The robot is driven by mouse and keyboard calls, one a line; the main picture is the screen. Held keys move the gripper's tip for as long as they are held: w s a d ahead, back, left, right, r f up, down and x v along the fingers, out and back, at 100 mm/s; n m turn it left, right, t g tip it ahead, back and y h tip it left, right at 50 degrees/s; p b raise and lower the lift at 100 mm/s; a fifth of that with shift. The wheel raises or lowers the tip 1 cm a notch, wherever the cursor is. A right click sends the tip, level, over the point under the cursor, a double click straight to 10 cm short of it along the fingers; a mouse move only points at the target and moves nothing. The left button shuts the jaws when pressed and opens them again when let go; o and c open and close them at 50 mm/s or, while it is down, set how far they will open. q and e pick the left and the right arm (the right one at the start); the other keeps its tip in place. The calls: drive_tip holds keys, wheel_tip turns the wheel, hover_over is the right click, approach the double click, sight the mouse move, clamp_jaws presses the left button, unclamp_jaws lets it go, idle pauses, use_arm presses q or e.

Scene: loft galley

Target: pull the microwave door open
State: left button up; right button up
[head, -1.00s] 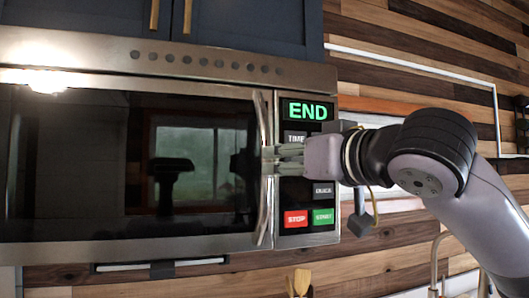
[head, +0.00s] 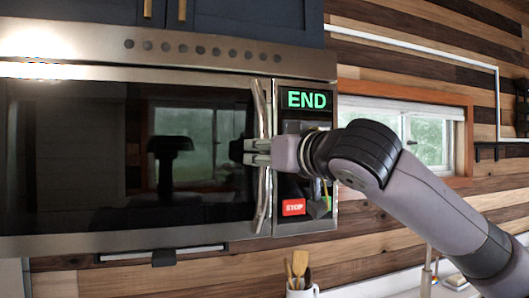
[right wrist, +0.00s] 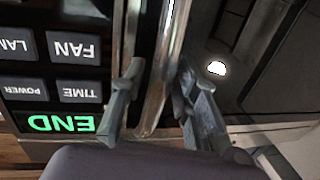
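The microwave (head: 150,255) hangs under dark cabinets, and its dark glass door (head: 90,160) looks shut. The upright silver door handle (head: 263,205) runs along the door's right edge; it also shows in the right wrist view (right wrist: 167,45). My right gripper (head: 246,152) is at the handle's middle height. In the right wrist view its two fingers (right wrist: 158,78) stand on either side of the handle, open. A gap shows between the left finger and the handle; the right finger is very close, and I cannot tell whether it touches. My left gripper is not in view.
The control panel (head: 307,101) reads END, right of the handle; my arm hides part of it. Below are a utensil pot (head: 302,292) and a pale counter. A window (head: 427,140) is in the plank wall at right.

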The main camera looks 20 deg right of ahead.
clamp_jaws()
idle(0.4)
